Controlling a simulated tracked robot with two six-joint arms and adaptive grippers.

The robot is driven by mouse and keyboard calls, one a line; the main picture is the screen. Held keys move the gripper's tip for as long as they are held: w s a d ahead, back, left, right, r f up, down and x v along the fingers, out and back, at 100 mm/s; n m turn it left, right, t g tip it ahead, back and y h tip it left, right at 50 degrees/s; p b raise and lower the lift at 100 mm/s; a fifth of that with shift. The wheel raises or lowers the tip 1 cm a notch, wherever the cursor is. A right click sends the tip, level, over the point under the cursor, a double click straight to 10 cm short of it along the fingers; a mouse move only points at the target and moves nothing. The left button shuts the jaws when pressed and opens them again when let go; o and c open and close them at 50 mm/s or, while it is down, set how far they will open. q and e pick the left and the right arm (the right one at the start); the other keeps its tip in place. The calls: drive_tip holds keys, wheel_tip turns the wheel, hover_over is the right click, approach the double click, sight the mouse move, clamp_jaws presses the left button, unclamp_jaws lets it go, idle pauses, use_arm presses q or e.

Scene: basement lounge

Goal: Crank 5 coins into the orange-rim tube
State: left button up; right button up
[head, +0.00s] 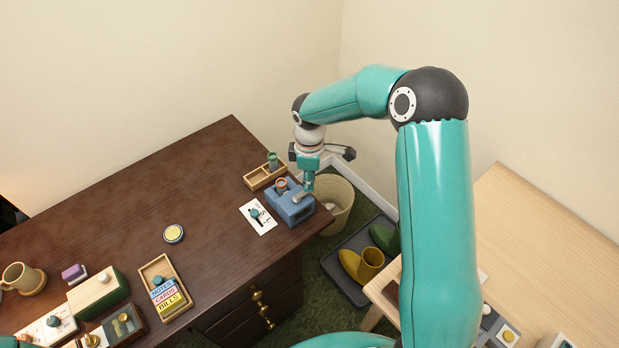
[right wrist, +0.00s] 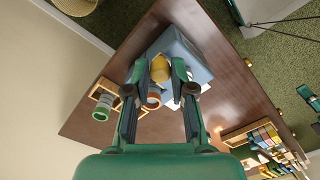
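The blue coin box (head: 291,209) stands at the near right end of the dark desk and also shows in the right wrist view (right wrist: 190,52). The orange-rim tube (right wrist: 153,100) stands upright at the box; its orange rim also shows in the head view (head: 281,184). My right gripper (head: 307,188) reaches down over the box. In the right wrist view its two fingers (right wrist: 159,72) stand apart, one each side of a yellow knob (right wrist: 160,66); whether they press on it is unclear. The coins inside are hidden.
A green-rim tube (head: 272,159) stands in a wooden tray (head: 255,179) behind the box. A white card (head: 262,227) with a small teal-topped piece lies left of it. A bin (head: 341,199) stands below the desk edge. A round yellow-topped tin (head: 173,234) sits mid-desk; bare desk surrounds it.

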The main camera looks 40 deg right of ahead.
clamp_jaws()
